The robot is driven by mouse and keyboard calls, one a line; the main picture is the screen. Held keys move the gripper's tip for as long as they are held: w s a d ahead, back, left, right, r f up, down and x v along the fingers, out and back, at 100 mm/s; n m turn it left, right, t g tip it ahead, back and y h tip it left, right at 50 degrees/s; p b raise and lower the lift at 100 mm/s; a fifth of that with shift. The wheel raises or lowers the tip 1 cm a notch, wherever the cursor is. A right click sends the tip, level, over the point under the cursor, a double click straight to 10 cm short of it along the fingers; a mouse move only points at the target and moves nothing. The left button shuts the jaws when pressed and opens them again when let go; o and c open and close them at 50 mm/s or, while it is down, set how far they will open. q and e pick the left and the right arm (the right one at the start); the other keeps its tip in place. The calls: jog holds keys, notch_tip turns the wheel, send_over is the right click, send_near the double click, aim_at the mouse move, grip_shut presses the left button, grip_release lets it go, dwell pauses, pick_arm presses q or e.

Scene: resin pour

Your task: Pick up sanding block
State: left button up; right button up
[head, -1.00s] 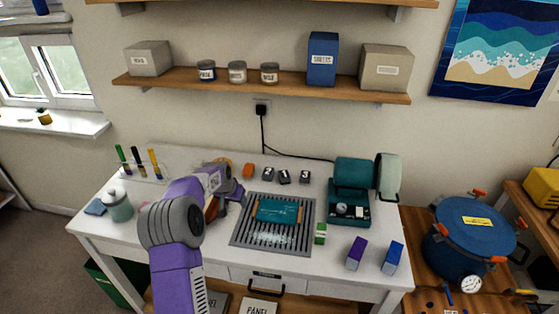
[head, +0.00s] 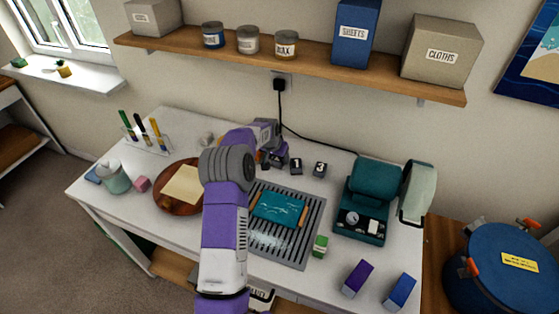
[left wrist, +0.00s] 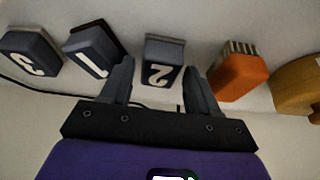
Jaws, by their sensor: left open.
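Small dark blocks with white numbers, which look like the sanding blocks, stand in a row at the back of the table. In the left wrist view, block 2 (left wrist: 162,58) is between my fingertips, with block 1 (left wrist: 93,44) and block 3 (left wrist: 30,52) to the left. In the head view, block 1 (head: 296,166) and block 3 (head: 320,169) show; block 2 is hidden by my gripper. My left gripper (head: 272,160) is open and empty, also seen in the left wrist view (left wrist: 157,76). How far the fingertips are above block 2 is unclear.
An orange brush (left wrist: 240,72) stands close beside block 2. A slatted grille (head: 309,240) with a teal panel (head: 279,209) lies in front. A round wooden board (head: 166,204) is at left. A teal machine (head: 368,192) stands at right, a shelf (head: 300,68) above.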

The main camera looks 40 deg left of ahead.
pick_arm(q)
jog(key=shift+x, duration=1)
jog(key=shift+r, duration=0.1)
jog(key=shift+c, duration=0.2)
jog(key=c, duration=0.7)
jog(key=shift+w+r, duration=0.1)
jog(key=shift+c, duration=0.2)
notch_tip(320, 180, up, 10)
jog(key=p, duration=0.1)
